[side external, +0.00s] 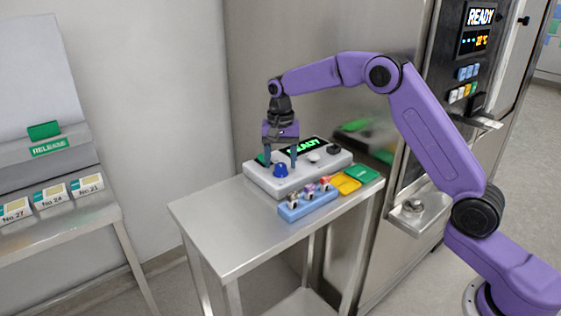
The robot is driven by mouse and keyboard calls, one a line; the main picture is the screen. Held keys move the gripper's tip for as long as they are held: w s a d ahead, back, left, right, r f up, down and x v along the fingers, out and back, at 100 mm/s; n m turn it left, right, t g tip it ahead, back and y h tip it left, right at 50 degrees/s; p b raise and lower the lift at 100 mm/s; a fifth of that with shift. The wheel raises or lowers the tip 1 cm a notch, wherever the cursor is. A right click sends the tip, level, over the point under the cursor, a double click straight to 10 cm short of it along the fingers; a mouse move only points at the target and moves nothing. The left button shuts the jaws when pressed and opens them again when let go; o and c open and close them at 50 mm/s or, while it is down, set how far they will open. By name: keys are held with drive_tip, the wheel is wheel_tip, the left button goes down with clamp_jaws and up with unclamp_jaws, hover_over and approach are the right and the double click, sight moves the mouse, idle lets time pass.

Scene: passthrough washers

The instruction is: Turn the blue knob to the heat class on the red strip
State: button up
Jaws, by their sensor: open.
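The blue knob (281,171) sits on the left part of a light grey control box (318,172), which rests on a steel table. My gripper (280,162) points down over the box with its fingers apart. One finger is to the left of the knob and one to the right in the picture. I cannot tell whether either finger touches it. The knob's pointer and any class marks around it are too small to read. I cannot make out a red strip in this view.
The box has a green READY display (305,146), a white knob (314,158) and a black knob (334,150). In front lie a blue rack (308,206) with small stamps, a yellow pad (346,184) and a green pad (363,174). The steel table's (230,225) front left is clear.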

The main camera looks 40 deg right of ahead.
drive_tip(key=shift+f, duration=0.5)
drive_tip(key=c, duration=1)
drive_tip(key=shift+c, duration=0.2)
drive_tip(key=shift+n, duration=0.3)
drive_tip(key=n, duration=0.5)
drive_tip(key=shift+r+n, duration=0.1)
drive_tip(key=shift+n, duration=0.2)
drive_tip(key=n, duration=0.5)
drive_tip(key=shift+a+n, duration=0.1)
drive_tip(key=shift+n, duration=0.2)
